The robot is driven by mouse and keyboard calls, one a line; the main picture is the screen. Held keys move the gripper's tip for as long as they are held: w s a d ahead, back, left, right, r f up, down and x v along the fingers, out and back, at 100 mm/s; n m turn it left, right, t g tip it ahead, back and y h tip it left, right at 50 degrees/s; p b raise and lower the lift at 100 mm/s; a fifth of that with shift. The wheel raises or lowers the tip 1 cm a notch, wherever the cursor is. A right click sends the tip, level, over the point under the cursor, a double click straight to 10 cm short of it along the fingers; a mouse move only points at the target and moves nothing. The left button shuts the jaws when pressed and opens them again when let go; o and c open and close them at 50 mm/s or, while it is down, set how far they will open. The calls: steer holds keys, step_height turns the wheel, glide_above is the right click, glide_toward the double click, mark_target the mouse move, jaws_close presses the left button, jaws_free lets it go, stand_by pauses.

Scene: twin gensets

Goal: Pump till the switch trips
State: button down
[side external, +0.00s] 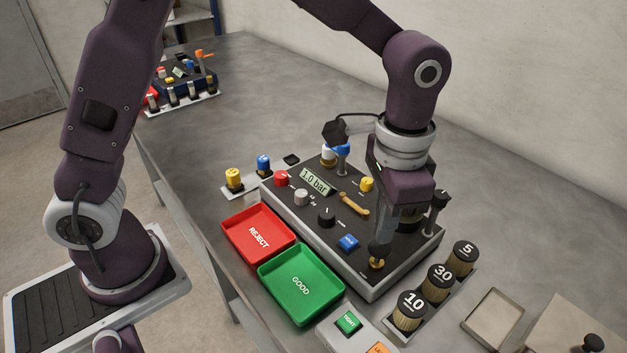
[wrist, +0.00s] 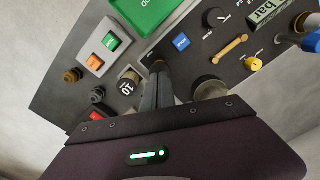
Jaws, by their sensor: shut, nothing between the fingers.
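The black test panel (side external: 330,243) has a display (side external: 314,182) reading "1.0 bar". A black-topped knob on a brass base (side external: 377,264) stands at its front right corner. My gripper (side external: 383,240) is shut and empty, pointing down just over that knob; I cannot tell whether it touches. In the wrist view my shut fingertips (wrist: 160,68) hide the knob. A round dark-topped part with a pale side (wrist: 209,88) is beside the fingers. A blue button (side external: 348,242), a black dial (side external: 326,216) and a brass-coloured bar (side external: 354,204) are on the panel. Which part is the pump or switch is unclear.
A red REJECT tray (side external: 258,217) and a green GOOD tray (side external: 322,305) lie left of the panel. Weights marked 10 (side external: 409,312), 30 (side external: 438,284) and 5 (side external: 463,258) stand at front right. A button box (side external: 335,333) is in front. A second panel (side external: 182,80) stands far back.

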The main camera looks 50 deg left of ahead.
stand_by(0.4)
steer(key=shift+f, duration=1.85)
steer(key=shift+r, duration=1.6)
steer(key=shift+f, duration=0.1)
steer(key=shift+r, duration=1.55)
